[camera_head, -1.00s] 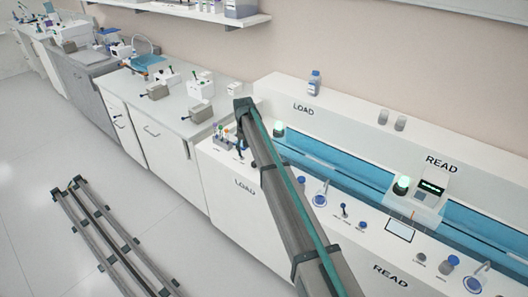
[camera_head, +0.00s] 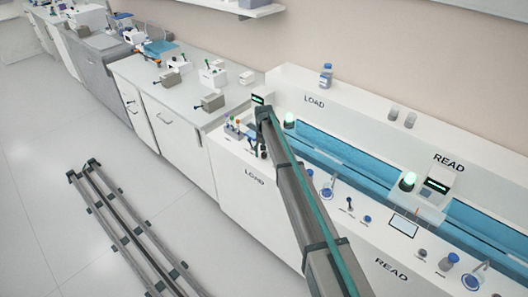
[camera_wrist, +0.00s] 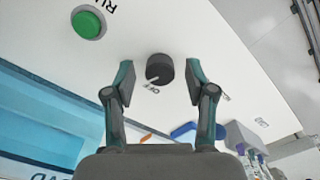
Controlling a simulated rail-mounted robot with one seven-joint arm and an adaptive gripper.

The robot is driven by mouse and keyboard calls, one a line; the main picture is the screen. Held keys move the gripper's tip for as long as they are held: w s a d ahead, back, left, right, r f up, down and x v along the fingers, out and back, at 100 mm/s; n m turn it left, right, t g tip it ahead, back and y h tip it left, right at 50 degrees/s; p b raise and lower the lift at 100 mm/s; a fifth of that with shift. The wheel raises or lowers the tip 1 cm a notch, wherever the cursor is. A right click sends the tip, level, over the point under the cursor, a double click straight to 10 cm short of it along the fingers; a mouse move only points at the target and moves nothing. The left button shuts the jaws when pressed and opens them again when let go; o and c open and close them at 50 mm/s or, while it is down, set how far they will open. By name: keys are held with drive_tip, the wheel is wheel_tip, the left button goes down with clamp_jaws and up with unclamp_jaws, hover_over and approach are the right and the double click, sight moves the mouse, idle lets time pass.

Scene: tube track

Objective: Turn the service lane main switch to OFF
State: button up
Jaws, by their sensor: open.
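A round dark knob (camera_wrist: 159,68) sits on a white panel in the wrist view. It has small printed marks beside it; one looks like OFF, but its pointer position is unclear. My gripper (camera_wrist: 160,82) is open, with one finger on each side of the knob and a visible gap on both sides. In the head view my arm runs up to the LOAD end of the white bench (camera_head: 232,190); the fingers and the knob are hidden or too small there.
A green button (camera_wrist: 88,23) stands left of the knob in the wrist view. A blue-lined channel (camera_wrist: 40,125) lies at lower left. In the head view, a small tube rack (camera_head: 235,127) and a lit green lamp (camera_head: 289,119) stand near my arm's end.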

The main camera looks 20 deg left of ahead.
drive_tip(key=shift+f, duration=0.2)
clamp_jaws()
